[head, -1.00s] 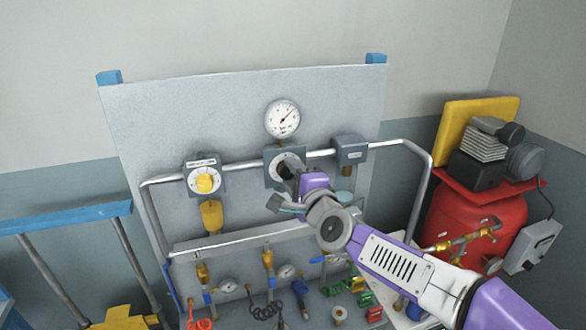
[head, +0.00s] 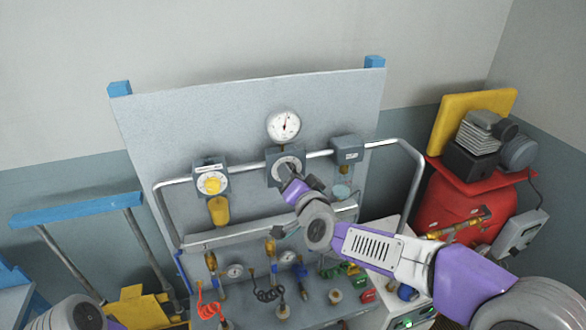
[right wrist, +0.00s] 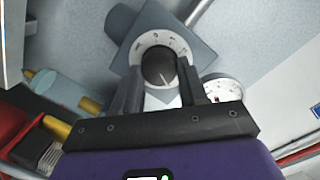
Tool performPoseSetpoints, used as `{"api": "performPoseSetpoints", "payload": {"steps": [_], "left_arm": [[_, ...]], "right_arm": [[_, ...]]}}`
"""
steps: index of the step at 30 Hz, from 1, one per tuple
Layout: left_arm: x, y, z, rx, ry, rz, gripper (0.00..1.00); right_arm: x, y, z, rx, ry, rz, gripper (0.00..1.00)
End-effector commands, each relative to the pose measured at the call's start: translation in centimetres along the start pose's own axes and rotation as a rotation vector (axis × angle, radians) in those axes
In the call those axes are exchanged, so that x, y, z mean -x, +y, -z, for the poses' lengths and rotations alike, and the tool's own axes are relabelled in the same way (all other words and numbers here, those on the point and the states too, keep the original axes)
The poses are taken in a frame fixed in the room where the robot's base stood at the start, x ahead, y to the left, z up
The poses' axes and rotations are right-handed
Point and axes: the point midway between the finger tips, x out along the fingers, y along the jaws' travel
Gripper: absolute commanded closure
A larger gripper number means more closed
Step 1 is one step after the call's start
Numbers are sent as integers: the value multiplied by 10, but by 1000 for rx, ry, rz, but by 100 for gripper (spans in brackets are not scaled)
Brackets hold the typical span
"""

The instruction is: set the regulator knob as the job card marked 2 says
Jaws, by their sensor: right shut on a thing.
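The regulator (head: 271,163) is a grey block on the pipe in the middle of the panel, with a white scale ring around a dark knob. In the right wrist view the knob (right wrist: 158,68) has a pale pointer line, and the scale ring (right wrist: 150,45) shows around it. My right gripper (head: 287,183) is shut on the knob, with one finger on each side; in the head view it hides the knob. The round white gauge (head: 283,126) above has its needle close to straight up. I cannot make out a job card marked 2.
A yellow-knobbed unit (head: 211,178) sits left on the pipe, and a grey box (head: 347,149) sits right. Hoses and fittings fill the lower shelf. A red tank (head: 450,205) with a compressor stands right. A blue-topped rail (head: 77,209) stands left.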

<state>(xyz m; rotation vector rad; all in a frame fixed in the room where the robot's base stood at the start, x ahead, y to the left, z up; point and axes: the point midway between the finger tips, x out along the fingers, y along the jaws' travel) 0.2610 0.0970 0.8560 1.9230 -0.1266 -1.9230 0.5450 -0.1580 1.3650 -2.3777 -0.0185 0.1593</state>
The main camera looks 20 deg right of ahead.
Motion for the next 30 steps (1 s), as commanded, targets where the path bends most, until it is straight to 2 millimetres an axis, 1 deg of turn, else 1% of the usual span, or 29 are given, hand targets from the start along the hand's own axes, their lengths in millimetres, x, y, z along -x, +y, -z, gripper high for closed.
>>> {"api": "performPoseSetpoints", "payload": {"steps": [1, 3, 9, 15, 21, 30], "left_arm": [[7, 2, 0, 0, 0, 0, 57], [11, 4, 0, 0, 0, 0, 57], [20, 7, -1, 0, 0, 0, 57], [25, 9, -1, 0, 0, 0, 57], [27, 10, -1, 0, 0, 0, 57], [28, 10, -1, 0, 0, 0, 57]], "right_arm": [[0, -2, 1, 43, 0, -4, 88], [0, -2, 1, 103, 5, -11, 88], [0, -3, 0, 249, 13, -24, 88], [0, -3, 0, 350, 20, -33, 88], [0, -3, 0, 404, 25, -38, 88], [0, -2, -1, 422, 27, -41, 88]]}}
